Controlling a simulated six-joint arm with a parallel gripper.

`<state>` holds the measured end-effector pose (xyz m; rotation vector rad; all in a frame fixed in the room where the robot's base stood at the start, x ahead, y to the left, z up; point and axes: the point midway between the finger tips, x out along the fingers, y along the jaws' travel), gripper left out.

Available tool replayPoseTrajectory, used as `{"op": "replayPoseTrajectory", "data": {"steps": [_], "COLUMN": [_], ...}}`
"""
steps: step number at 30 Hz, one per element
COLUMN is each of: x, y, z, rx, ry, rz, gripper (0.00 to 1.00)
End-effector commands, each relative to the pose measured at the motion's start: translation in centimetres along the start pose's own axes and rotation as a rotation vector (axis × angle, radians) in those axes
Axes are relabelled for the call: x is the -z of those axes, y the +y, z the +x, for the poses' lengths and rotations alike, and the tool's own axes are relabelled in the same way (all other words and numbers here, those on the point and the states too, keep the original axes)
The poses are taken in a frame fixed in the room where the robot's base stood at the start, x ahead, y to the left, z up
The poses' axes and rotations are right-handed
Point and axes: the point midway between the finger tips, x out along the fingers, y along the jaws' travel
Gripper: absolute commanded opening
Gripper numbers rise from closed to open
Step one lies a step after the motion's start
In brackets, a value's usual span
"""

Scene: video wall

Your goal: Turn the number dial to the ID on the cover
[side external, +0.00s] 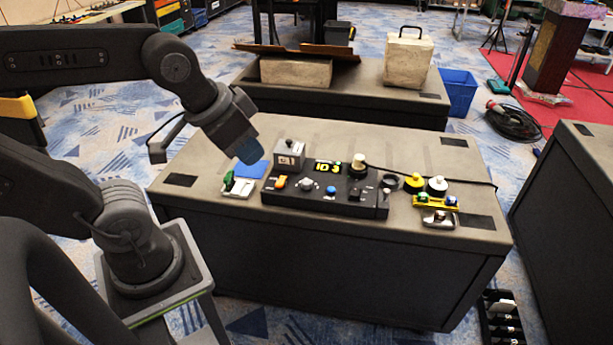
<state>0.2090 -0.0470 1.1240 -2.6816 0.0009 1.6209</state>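A black control panel (345,207) lies on the grey table. Yellow-green lettering that appears to read "ID 3" (327,168) shows on it. A grey box with a white label (288,157) stands at its back left; I cannot tell whether this is the cover. Along its front are an orange switch (280,183), a grey knob (307,184) and a blue button (331,191). I cannot tell which part is the number dial. My gripper (249,151) is left of the grey box and above the table, apart from the panel. Its finger opening is not clear from here.
A small green-and-white device (237,186) and a blue square (251,169) lie left of the panel. A cable (425,175), yellow and white round parts and a yellow holder (436,203) are at right. The table's front left is clear.

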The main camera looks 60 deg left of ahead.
Motion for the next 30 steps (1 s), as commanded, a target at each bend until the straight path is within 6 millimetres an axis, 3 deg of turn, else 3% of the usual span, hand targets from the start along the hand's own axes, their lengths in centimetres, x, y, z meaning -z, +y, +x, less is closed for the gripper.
{"op": "replayPoseTrajectory", "data": {"steps": [8,13,18,24,30], "x": [6.3,10.3,12.9,13.9,13.2], "y": [-3.0,-6.2,-10.2,-15.3,-18.9], "z": [3.5,7.6,13.1,20.5,25.8], "rx": [0.03,0.03,0.012,-0.03,-0.07], "ry": [-0.128,-0.22,-0.31,-0.405,-0.463], "rz": [0.077,0.139,0.198,0.259,0.3], "gripper": [0.41,0.57,0.59,0.59,0.59]}}
